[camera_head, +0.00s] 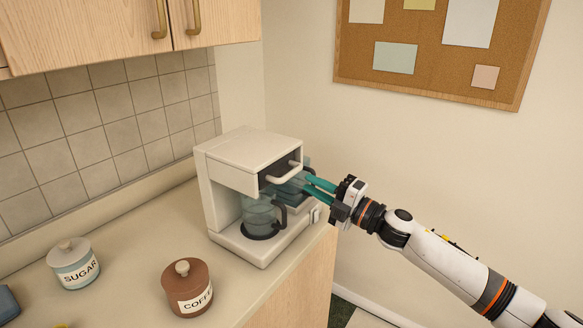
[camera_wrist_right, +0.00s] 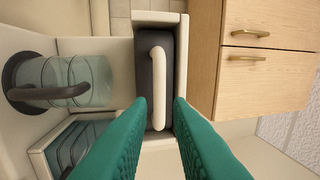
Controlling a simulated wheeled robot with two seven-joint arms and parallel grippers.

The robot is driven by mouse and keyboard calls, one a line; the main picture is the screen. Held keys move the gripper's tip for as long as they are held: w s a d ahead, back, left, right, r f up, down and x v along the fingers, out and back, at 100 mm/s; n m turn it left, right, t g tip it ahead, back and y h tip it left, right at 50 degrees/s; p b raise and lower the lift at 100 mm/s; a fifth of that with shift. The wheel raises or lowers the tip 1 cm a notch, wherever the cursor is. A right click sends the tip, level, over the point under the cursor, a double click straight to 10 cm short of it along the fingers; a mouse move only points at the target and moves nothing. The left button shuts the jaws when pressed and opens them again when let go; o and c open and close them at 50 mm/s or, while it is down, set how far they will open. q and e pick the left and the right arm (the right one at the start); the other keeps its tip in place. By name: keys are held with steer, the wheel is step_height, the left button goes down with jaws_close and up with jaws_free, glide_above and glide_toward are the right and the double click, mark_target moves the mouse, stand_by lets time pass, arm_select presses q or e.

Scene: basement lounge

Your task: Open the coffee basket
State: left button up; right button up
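The coffee maker (camera_head: 246,147) is white and stands on the counter. Its coffee basket (camera_head: 270,181) has a dark front and a white bar handle (camera_head: 284,172), and it looks closed. In the right wrist view the basket front (camera_wrist_right: 168,50) and curved handle (camera_wrist_right: 158,75) lie straight ahead. My right gripper (camera_head: 306,184) has teal fingers and is at the front of the machine, close to the handle. In the right wrist view its fingers (camera_wrist_right: 160,106) are spread, with the handle's lower end between them in the picture. I cannot tell whether they touch it. My left gripper is not in view.
A glass carafe (camera_head: 258,213) with a dark handle sits in the machine below the basket. A sugar jar (camera_head: 73,266) and a brown coffee jar (camera_head: 187,287) stand on the counter (camera_head: 125,260). Wooden cabinets (camera_head: 110,30) hang above. A corkboard (camera_head: 430,62) is on the wall.

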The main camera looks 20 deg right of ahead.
mark_target(291, 173)
steer(key=p+x, duration=0.1)
steer(key=x, duration=0.6)
jaws_close()
